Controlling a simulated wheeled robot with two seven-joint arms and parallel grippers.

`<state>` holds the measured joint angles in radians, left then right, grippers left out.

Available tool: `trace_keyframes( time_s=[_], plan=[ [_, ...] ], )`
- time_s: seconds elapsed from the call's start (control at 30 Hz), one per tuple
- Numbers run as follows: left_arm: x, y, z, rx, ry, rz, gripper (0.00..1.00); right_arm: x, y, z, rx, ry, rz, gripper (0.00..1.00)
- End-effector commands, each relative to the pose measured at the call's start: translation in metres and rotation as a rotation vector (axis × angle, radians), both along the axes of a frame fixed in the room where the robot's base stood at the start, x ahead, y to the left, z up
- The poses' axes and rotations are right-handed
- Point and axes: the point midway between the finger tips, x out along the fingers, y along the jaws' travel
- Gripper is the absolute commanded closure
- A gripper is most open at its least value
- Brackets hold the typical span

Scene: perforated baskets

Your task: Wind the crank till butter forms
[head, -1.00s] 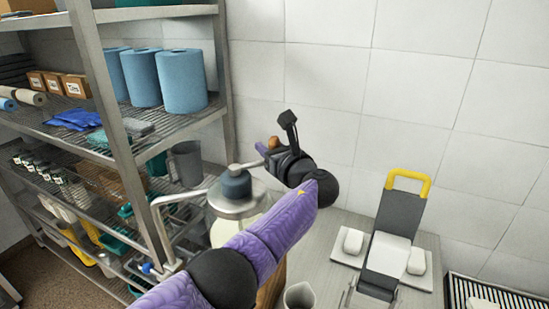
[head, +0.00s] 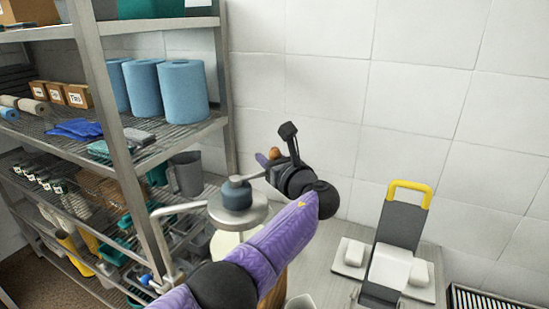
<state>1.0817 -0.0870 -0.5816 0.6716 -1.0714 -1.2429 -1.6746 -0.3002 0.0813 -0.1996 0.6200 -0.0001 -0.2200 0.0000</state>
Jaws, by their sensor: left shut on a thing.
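The churn has a round grey metal lid (head: 240,214) with a dark blue-grey hub (head: 236,194) on top. Its pale body (head: 224,243) shows below, largely covered by my purple left arm. A thin metal crank arm (head: 252,176) runs from the hub to the right. The orange-brown crank knob (head: 275,153) sits at its outer end, by the jaws. My left gripper (head: 274,158) is shut on the crank knob, to the upper right of the hub. The inside of the churn is hidden. My right gripper is not in view.
A metal wire shelf (head: 180,136) with blue paper rolls (head: 182,90) stands close at the left. A grey device with a yellow handle (head: 409,187) stands on the bench (head: 330,260) at the right. A tiled wall closes the back.

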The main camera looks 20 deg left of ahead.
Motion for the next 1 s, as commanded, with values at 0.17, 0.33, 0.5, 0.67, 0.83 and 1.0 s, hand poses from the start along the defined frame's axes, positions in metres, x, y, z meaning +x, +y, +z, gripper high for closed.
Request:
trace_keyframes(
  time_s=[0.17, 0.33, 0.5, 0.67, 0.83, 1.0],
  plan=[
    [-0.0015, 0.0051, -0.0039, -0.002, 0.008, 0.017, 1.0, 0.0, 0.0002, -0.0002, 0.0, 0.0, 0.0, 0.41],
    [-0.0017, 0.005, -0.004, -0.002, 0.008, 0.017, 0.54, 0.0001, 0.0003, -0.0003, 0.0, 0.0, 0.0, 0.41],
    [-0.0012, 0.0036, -0.0026, -0.002, 0.006, 0.013, 0.31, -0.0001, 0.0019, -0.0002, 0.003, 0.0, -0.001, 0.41],
    [-0.0009, 0.0025, -0.0016, -0.001, 0.003, 0.01, 0.31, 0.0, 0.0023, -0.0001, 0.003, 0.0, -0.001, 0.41],
    [-0.0008, 0.0018, -0.0011, -0.001, 0.002, 0.008, 0.31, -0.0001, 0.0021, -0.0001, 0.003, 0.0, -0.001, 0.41],
    [-0.0007, 0.0013, -0.0009, -0.001, 0.002, 0.006, 0.31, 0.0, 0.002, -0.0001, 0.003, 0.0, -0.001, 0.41]
  ],
)
